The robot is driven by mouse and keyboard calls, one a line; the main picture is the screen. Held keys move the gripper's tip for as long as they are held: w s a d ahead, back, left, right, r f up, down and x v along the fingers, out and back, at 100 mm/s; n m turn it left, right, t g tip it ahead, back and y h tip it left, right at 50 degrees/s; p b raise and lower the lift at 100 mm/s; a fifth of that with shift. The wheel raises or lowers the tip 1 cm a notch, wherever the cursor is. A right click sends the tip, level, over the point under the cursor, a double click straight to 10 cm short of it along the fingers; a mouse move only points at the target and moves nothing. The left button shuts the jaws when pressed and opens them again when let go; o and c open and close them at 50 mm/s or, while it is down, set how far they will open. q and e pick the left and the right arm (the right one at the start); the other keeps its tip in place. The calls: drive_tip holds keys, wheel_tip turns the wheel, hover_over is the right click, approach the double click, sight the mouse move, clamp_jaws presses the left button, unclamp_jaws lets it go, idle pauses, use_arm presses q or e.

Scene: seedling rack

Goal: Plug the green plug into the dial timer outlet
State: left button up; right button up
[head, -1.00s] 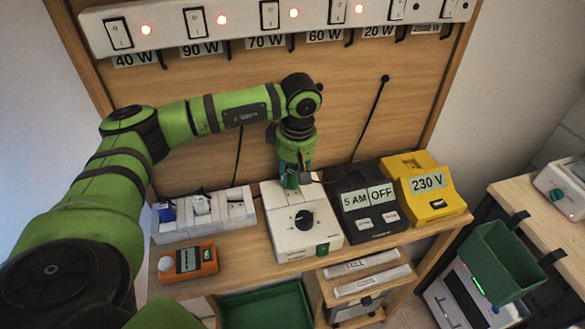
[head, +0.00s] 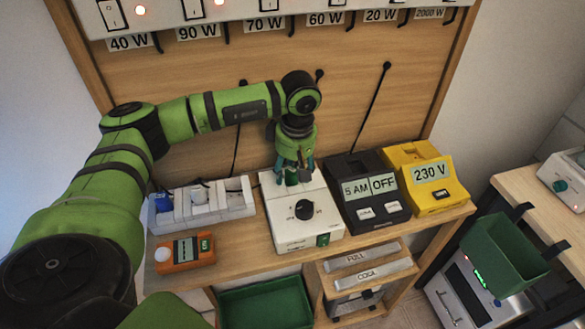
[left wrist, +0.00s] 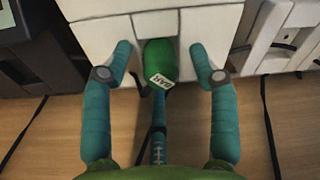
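The dial timer outlet (head: 292,229) is a white box with a black knob on the shelf, below the switch panel. The green plug (left wrist: 160,57), with a small white lettered tag, is at a recess in the white box in the left wrist view; how deep it sits is hidden. In the head view the plug (head: 291,178) shows at the back part of the box. My left gripper (left wrist: 161,62) is open around the plug, with a gap between it and each side finger. It also shows above the box in the head view (head: 294,172). My right gripper is not in view.
A white power strip (head: 240,207) with plugs and an orange meter (head: 187,254) stand to the left. A black timer (head: 370,198) and a yellow 230 V box (head: 440,190) stand close on the right. A green bin (head: 262,305) is below the shelf edge.

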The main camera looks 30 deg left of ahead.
use_arm(q)
drive_tip(key=shift+r, duration=0.2)
wheel_tip(320, 180, up, 12)
drive_tip(key=d, duration=0.1)
drive_tip(key=shift+s+f, duration=0.2)
idle(0.4)
